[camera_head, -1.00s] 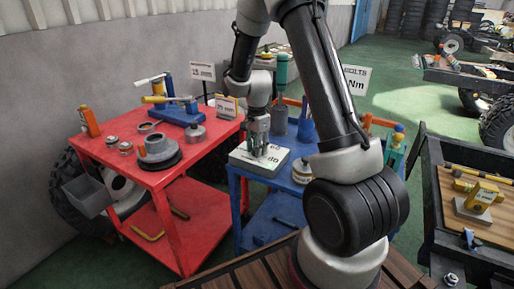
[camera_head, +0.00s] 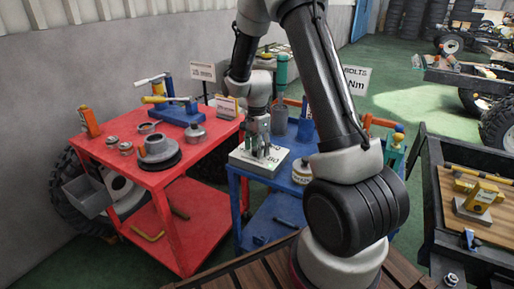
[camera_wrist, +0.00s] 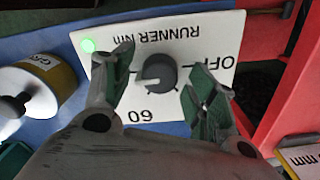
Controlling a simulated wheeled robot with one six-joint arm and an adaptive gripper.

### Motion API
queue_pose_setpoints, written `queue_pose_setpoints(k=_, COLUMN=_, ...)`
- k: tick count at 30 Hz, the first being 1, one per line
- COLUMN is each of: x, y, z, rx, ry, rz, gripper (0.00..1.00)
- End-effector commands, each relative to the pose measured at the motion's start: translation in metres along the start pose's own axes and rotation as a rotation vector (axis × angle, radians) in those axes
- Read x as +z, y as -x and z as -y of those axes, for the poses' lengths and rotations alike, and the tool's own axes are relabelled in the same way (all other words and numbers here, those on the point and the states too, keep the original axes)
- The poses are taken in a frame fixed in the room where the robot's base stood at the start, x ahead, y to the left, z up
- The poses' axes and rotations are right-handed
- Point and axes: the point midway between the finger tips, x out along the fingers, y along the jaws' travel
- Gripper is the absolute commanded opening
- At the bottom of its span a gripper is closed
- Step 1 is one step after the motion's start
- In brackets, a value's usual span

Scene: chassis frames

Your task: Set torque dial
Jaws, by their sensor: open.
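The torque dial is a dark grey round knob (camera_wrist: 159,71) on a white panel (camera_wrist: 205,25) marked RUNNER Nm, OFF and 60, upside down in the wrist view. A green light (camera_wrist: 88,45) glows at the panel's corner. In the head view the panel is the top of a pale box (camera_head: 243,164) on the blue cart; the arm's end hides its knob. My gripper (camera_wrist: 163,68) is open, with one finger on each side of the knob. I cannot tell whether either finger touches it. The knob's exact pointer setting is unclear.
A cream can with a yellow band (camera_wrist: 53,78) stands beside the panel, and it also shows in the head view (camera_head: 302,172). The red cart (camera_head: 112,165) at left carries a vise, a funnel-like part and tins.

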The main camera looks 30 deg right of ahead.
Motion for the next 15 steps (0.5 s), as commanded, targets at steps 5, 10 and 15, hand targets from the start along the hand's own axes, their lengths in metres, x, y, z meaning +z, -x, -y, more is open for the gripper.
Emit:
queue_pose_setpoints(k=5, x=0.000, y=0.018, z=0.001, rx=-0.004, ry=0.000, rz=-0.001, gripper=0.57)
queue_pose_setpoints(k=10, x=0.000, y=0.056, z=0.001, rx=-0.006, ry=0.000, rz=-0.001, gripper=0.57)
queue_pose_setpoints(k=15, x=0.000, y=0.092, z=0.001, rx=-0.004, ry=0.000, rz=-0.001, gripper=0.57)
